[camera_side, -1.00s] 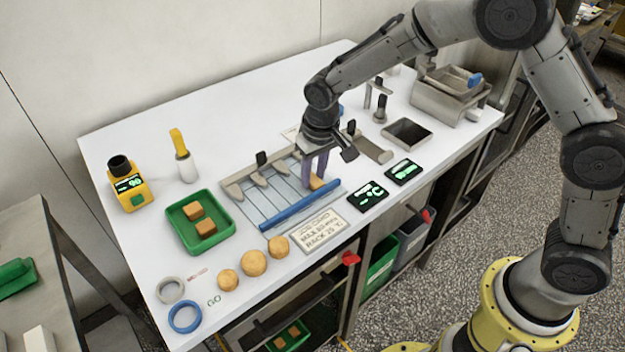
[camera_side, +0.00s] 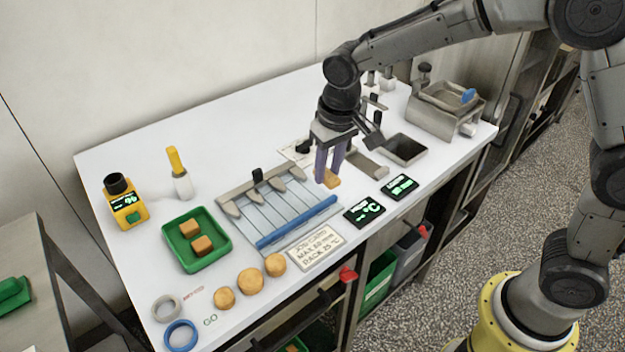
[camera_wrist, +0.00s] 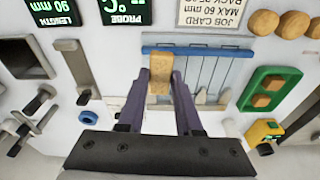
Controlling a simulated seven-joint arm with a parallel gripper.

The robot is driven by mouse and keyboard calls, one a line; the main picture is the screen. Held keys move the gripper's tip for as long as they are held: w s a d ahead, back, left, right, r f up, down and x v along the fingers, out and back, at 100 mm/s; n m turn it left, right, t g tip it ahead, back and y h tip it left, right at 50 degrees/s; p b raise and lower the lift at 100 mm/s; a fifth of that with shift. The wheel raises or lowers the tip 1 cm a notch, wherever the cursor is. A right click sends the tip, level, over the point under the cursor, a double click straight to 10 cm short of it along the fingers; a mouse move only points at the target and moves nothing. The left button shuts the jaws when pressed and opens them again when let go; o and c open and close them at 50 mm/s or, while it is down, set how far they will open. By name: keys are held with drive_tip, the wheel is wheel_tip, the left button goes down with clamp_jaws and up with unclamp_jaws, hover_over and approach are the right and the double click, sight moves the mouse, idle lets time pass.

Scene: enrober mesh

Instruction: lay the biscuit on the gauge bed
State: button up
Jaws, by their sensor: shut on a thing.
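The biscuit (camera_side: 331,182), a small golden-brown bar, is held between the purple fingers of my gripper (camera_side: 326,174). In the wrist view the biscuit (camera_wrist: 160,68) stands out past the fingertips. In the side view it appears raised above the white table, just right of the slatted rack. A narrow grey metal bed (camera_side: 370,167) with a black-knobbed slider lies to the right of my gripper, apart from it; it looks like the gauge bed. It also shows at the left in the wrist view (camera_wrist: 70,58).
The slatted rack (camera_side: 268,216) has pointed grey stops and a blue bar (camera_side: 297,222). Two black displays (camera_side: 364,210) lie near the front edge. An open metal bin (camera_side: 405,149) stands beyond the grey bed. A green tray (camera_side: 222,262) holds two brown blocks.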

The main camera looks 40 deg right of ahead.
drive_tip(key=shift+s+d+r+n, duration=1.25)
drive_tip(key=shift+s+r, duration=1.1)
drive_tip(key=shift+s, duration=2.35)
drive_tip(key=d+m, duration=0.2)
drive_tip(key=d, duration=1.1)
hover_over(365, 163)
drive_tip(key=s, duration=0.1)
drive_tip(key=shift+n, duration=0.25)
wheel_tip(365, 163, down, 9)
drive_tip(key=shift+a+f, duration=0.1)
drive_tip(key=shift+w+f, duration=0.1)
drive_tip(key=shift+f, duration=0.1)
drive_tip(key=shift+w+f, duration=0.1)
drive_tip(key=shift+f, duration=1.5)
